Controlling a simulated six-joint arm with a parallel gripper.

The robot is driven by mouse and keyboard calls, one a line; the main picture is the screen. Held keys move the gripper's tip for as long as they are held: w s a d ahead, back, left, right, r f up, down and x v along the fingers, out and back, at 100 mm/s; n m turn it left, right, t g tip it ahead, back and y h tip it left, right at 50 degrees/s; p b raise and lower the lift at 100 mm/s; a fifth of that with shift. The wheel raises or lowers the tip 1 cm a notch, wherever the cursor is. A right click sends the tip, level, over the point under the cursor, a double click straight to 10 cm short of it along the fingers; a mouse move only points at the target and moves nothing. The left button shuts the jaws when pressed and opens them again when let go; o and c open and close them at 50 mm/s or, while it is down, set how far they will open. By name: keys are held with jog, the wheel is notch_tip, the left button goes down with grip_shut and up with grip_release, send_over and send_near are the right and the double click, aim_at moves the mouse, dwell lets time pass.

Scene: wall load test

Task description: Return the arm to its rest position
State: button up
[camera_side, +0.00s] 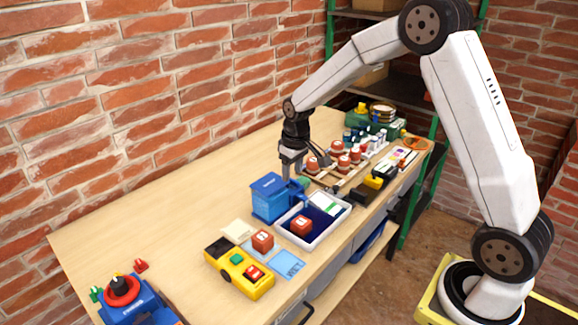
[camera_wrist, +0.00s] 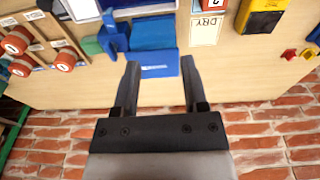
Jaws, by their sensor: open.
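My gripper (camera_side: 292,167) is above the wooden table (camera_side: 135,215), just behind a blue box-shaped device (camera_side: 270,198). In the wrist view my gripper (camera_wrist: 158,68) has its two dark fingers spread apart, with nothing held between them. The blue device (camera_wrist: 155,66) lies beyond and between the fingertips in that view; I cannot tell whether they touch it. My arm is bent, reaching from its base at the right over the table.
A wooden rack (camera_side: 322,181) holds several red pieces. A brick wall (camera_side: 150,100) runs behind the table.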

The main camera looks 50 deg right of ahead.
jog(key=s+a, duration=0.4)
jog(key=s, duration=0.5)
jog(key=s+a+t, duration=0.1)
jog(key=s+a, duration=0.3)
jog(key=s, duration=0.6)
jog(key=shift+s+a+r, duration=0.15)
jog(key=shift+s+a, duration=0.05)
jog(key=shift+s, duration=0.05)
